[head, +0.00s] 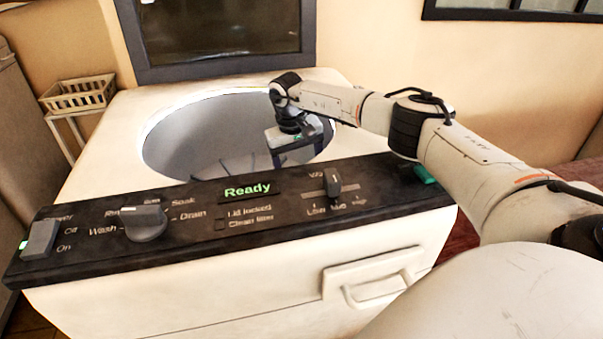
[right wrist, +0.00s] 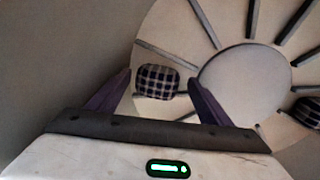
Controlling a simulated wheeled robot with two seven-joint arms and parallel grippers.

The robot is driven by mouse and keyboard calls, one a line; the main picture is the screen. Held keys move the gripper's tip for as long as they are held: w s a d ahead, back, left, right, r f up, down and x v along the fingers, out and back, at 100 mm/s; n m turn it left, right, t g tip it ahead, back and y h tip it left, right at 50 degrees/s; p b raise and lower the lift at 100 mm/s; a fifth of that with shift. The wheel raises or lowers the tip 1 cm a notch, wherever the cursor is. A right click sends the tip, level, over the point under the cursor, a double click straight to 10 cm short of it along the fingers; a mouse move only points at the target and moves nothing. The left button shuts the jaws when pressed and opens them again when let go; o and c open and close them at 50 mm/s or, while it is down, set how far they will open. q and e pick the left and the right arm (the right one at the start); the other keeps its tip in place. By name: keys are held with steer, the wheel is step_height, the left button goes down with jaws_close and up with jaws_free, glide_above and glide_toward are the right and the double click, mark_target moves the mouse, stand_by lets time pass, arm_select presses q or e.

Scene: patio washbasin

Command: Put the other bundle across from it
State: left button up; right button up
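The washer's drum (head: 195,135) stands open in the head view, and my right gripper (head: 300,152) reaches down inside it. In the right wrist view, a dark-and-white checked bundle (right wrist: 157,82) lies on the drum floor by a radial rib. It shows between the fingertips of my right gripper (right wrist: 160,78), which are spread apart and empty, with gaps on both sides. A second checked bundle (right wrist: 308,112) lies on the drum floor across the round hub, cut by the right edge. Neither bundle shows in the head view. My left gripper is out of view.
The pale hub (right wrist: 245,82) and several dark radial ribs mark the drum floor. The control panel (head: 240,205) reads "Ready" in front of the opening. The raised lid (head: 220,40) stands behind. A wire basket (head: 78,95) sits at the left.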

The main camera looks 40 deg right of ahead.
steer(key=shift+d, duration=0.2)
step_height(320, 180, up, 10)
steer(key=a, duration=0.1)
steer(key=shift+w+a, duration=0.3)
steer(key=shift+r, duration=0.1)
steer(key=shift+s+d+f, duration=0.1)
steer(key=shift+d+f, duration=0.1)
steer(key=shift+f, duration=1.25)
steer(key=shift+s+d+f, duration=0.1)
steer(key=shift+d+f, duration=0.1)
steer(key=shift+f, duration=1.2)
steer(key=shift+s+d+f, duration=0.1)
steer(key=shift+d+f, duration=0.1)
steer(key=shift+f, duration=1.25)
